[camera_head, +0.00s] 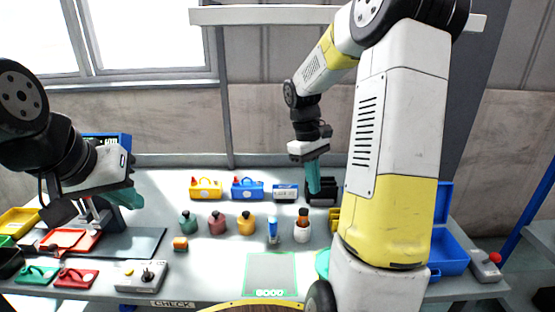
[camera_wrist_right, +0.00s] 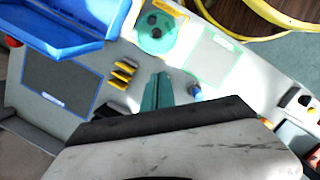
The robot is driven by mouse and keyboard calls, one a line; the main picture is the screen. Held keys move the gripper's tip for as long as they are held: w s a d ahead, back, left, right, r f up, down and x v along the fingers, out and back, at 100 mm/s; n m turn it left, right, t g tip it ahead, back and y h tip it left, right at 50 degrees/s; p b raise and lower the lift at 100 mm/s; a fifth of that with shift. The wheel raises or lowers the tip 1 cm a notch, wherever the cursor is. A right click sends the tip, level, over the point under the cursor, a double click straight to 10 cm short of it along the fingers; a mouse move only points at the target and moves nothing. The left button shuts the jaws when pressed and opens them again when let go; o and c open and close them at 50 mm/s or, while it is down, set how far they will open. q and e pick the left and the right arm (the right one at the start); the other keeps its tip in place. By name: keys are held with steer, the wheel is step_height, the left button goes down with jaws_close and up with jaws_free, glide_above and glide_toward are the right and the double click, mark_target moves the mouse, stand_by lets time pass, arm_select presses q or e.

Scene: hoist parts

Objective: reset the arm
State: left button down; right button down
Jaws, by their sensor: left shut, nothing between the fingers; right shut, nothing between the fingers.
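My left gripper (camera_head: 128,197) is at the left in the head view, with teal fingers shut and empty, above the left part of the table. My right gripper (camera_head: 313,178) hangs with its teal fingers pointing down and shut, over the back middle of the table. In the right wrist view its closed fingers (camera_wrist_right: 157,92) show against the tabletop with nothing between them. My right arm covers the right part of the table in the head view.
On the table (camera_head: 200,278) stand yellow (camera_head: 206,188) and blue (camera_head: 247,188) boxes, several small bottles (camera_head: 217,223), a control box (camera_head: 140,276) and a green-edged mat (camera_head: 270,275). A blue open case (camera_head: 447,255) lies at the right. A shelf runs above the back.

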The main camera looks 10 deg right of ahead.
steer(key=s+a+r+m+t+y, duration=0.3)
steer(key=s+a+r+m+t, duration=0.2)
steer(key=s+a+r+t, duration=0.3)
steer(key=shift+s+a+r+t+y, duration=0.3)
steer(key=shift+s+a+r, duration=1.35)
steer(key=shift+s+r, duration=1.45)
steer(key=shift+s+f, duration=0.6)
